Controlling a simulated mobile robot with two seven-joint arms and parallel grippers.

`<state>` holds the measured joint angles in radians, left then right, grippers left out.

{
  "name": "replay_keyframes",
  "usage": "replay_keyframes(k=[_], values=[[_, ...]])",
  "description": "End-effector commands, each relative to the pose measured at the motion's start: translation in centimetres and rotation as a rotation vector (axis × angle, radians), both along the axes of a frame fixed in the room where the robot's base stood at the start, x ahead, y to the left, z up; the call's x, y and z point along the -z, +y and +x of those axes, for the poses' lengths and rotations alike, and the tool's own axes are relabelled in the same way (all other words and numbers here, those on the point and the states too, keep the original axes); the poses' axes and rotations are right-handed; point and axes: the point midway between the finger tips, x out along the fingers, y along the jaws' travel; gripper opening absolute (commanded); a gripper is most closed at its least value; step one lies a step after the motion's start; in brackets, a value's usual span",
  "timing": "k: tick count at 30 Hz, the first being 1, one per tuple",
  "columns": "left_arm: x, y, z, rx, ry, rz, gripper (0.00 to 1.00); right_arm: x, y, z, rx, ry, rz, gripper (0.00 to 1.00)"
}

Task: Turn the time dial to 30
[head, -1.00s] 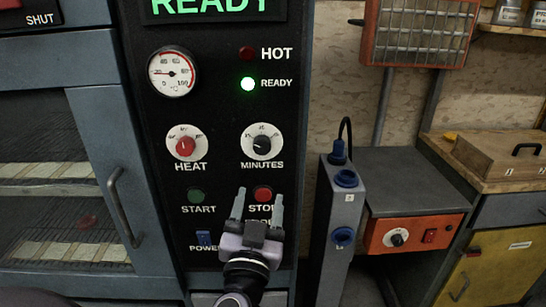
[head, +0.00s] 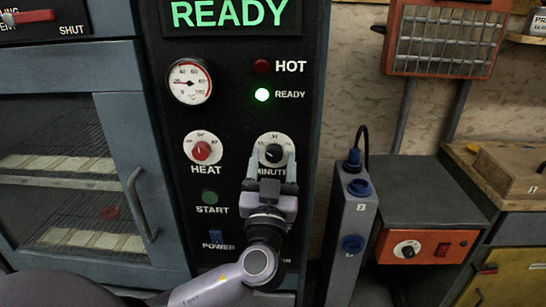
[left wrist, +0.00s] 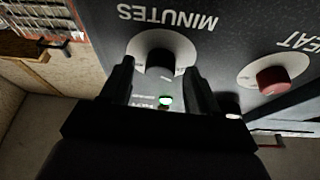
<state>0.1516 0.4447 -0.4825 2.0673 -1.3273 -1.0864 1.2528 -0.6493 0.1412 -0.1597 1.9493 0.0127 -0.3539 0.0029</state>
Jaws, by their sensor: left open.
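The time dial is the black MINUTES knob (head: 273,153) on a white scale disc, on the right of the black control panel. It also shows in the left wrist view (left wrist: 159,62), upside down, between and beyond the fingertips. My left gripper (head: 273,160) is open, with its two fingers pointing at the panel just below the knob and partly covering the word MINUTES. In the left wrist view the open fingers (left wrist: 160,80) stand either side of the knob's lower part. I cannot tell whether they touch it. The knob's exact setting is too small to read. My right gripper is not in view.
The red HEAT knob (head: 202,151) is left of the time dial. A grey socket post (head: 346,240) stands right of the panel.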

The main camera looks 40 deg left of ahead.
Motion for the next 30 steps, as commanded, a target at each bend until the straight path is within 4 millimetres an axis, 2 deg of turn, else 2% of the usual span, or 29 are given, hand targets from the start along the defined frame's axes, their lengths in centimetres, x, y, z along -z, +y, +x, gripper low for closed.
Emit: replay_keyframes(k=[7,8,12,13,22,30], values=[[-0.02,0.09,0.14,0.0,0.0,-0.001,0.61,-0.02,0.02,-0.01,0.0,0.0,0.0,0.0],[-0.02,0.09,0.14,0.0,0.0,0.0,0.58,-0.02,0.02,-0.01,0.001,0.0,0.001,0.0],[-0.01,0.08,0.13,0.0,0.0,0.0,0.12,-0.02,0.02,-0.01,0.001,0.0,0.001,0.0],[-0.01,0.08,0.13,0.0,0.0,0.0,0.04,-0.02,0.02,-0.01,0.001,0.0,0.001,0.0],[0.06,0.13,0.08,-0.002,0.012,0.018,0.05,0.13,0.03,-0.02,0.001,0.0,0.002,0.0],[0.11,0.21,-0.03,0.0,0.084,0.137,0.05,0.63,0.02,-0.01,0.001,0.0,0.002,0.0]])
